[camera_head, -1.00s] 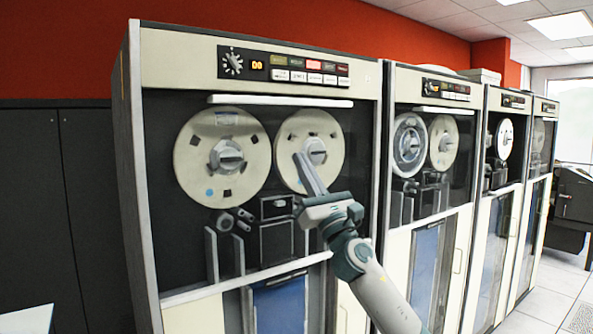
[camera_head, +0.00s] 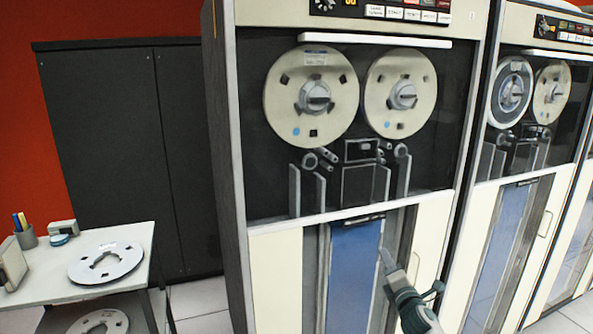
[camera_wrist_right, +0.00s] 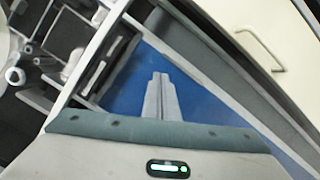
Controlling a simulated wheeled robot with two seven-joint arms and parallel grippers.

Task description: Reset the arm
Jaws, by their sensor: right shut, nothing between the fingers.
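My right gripper (camera_head: 384,256) is low in the head view, in front of the blue lower panel (camera_head: 350,275) of the nearest tape cabinet. Its fingers are together and hold nothing. The right wrist view shows the two fingers (camera_wrist_right: 159,95) side by side against the blue panel, pointing away from the wrist. The cabinet's left reel (camera_head: 311,95) and right reel (camera_head: 400,93) sit on their hubs above and clear of the gripper. My left gripper is not in view.
A small table (camera_head: 30,285) at the left holds a flat reel (camera_head: 106,262), a pen cup (camera_head: 26,236) and small items. Another reel (camera_head: 98,322) lies on its lower shelf. A dark cupboard (camera_head: 130,150) stands behind. More tape cabinets (camera_head: 540,130) line the right.

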